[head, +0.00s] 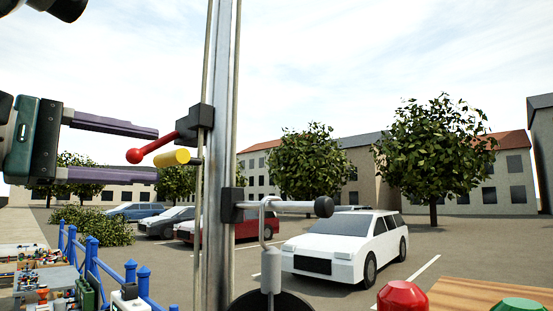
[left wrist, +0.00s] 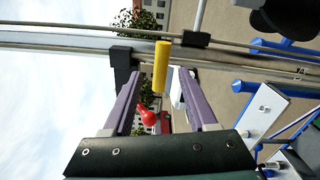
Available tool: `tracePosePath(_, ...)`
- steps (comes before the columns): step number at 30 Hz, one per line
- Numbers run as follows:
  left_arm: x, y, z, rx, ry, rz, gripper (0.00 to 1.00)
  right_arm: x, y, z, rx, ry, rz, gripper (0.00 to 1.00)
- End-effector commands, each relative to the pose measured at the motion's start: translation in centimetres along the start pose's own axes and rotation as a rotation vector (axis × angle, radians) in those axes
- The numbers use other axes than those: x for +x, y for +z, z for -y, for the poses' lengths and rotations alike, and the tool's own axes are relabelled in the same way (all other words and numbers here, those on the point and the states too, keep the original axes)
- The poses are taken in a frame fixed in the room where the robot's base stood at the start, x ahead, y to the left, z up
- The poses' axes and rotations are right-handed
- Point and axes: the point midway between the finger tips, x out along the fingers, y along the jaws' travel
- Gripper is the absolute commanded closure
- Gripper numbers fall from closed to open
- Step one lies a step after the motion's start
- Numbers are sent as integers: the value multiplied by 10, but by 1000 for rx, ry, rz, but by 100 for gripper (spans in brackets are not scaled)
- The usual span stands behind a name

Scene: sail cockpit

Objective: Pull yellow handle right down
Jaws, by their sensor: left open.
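The yellow handle (head: 172,157) is a short cylinder on a thin dark pin beside the metal mast (head: 221,60). It also shows in the left wrist view (left wrist: 161,66), at the fingertips. My left gripper (head: 157,153) comes in from the left, open, with purple fingers above and below the handle's level. In the left wrist view (left wrist: 160,76) the handle appears across the gap between the fingertips; I cannot tell whether they touch it. My right gripper is not in view.
A red ball-ended lever (head: 135,156) on a black block reaches between my fingers, close to the handle. A grey lever (head: 290,205) sits lower on the mast. Red and green knobs (head: 403,296) are at the bottom right. A blue railing (head: 95,255) is lower left.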

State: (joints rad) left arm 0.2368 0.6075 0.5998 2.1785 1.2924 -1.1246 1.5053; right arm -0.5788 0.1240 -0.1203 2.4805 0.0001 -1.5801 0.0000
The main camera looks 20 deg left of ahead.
Motion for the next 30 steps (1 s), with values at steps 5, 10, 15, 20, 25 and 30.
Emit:
tracePosePath(5, 34, 1, -2, -1, 0, 1, 42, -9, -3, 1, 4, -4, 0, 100)
tracePosePath(10, 55, 0, 0, 0, -1, 1, 42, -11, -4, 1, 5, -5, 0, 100)
tracePosePath(15, 61, 0, 1, 2, -4, 0, 42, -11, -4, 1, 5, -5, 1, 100)
tracePosePath(20, 61, 0, 2, 3, -4, -1, 42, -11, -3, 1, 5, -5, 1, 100)
tracePosePath(25, 61, 0, 2, 3, -4, -1, 57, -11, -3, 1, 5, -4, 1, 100)
tracePosePath(30, 61, 0, 2, 3, -4, -1, 77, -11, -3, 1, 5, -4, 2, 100)
